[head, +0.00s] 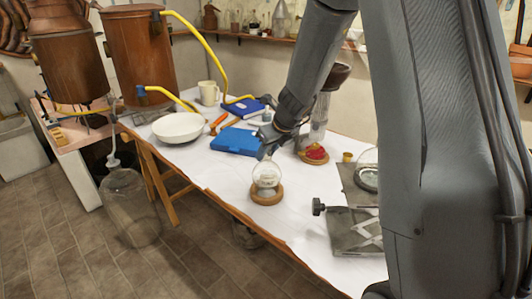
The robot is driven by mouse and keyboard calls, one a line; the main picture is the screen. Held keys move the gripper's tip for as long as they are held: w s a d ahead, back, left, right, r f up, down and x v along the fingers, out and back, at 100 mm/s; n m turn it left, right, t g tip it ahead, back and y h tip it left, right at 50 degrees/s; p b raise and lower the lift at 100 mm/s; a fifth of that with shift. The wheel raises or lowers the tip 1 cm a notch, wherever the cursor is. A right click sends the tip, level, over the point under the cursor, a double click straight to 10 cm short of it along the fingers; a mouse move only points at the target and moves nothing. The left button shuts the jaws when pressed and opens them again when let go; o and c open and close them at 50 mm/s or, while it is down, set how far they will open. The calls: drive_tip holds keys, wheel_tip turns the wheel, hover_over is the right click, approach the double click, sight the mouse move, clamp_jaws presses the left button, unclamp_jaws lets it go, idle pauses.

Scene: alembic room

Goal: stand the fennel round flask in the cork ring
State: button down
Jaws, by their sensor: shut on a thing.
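A clear round flask (265,173) with pale contents hangs or stands upright at the middle of the white-covered table. My gripper (267,153) is shut on its neck from above, and the fingers hide most of the neck. A brown cork ring (266,197) lies on the table directly under the flask. The flask's round bottom overlaps the ring in the head view. I cannot tell whether the flask rests in it or is just above it. No label is readable on the flask.
A blue case (235,141), white bowl (178,127) and blue book (242,108) lie behind left. A glass column (319,120) stands behind, above something red (315,153). A lab jack (355,235) is at right. The table's front edge is close; a glass carboy (130,210) stands on the floor.

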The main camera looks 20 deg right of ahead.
sight(266, 161)
drive_tip(key=shift+f+b, duration=1.35)
drive_tip(key=shift+f, duration=0.35)
idle(3.8)
drive_tip(key=c, duration=1.3)
unclamp_jaws()
drive_tip(key=shift+r+p, duration=0.25)
drive_tip(key=shift+p, duration=0.1)
drive_tip(key=shift+r+p, duration=1.1)
drive_tip(key=shift+p, duration=0.25)
drive_tip(key=shift+r+p, duration=0.35)
drive_tip(key=shift+p, duration=0.05)
drive_tip(key=shift+r+p, duration=0.35)
drive_tip(key=shift+p, duration=0.1)
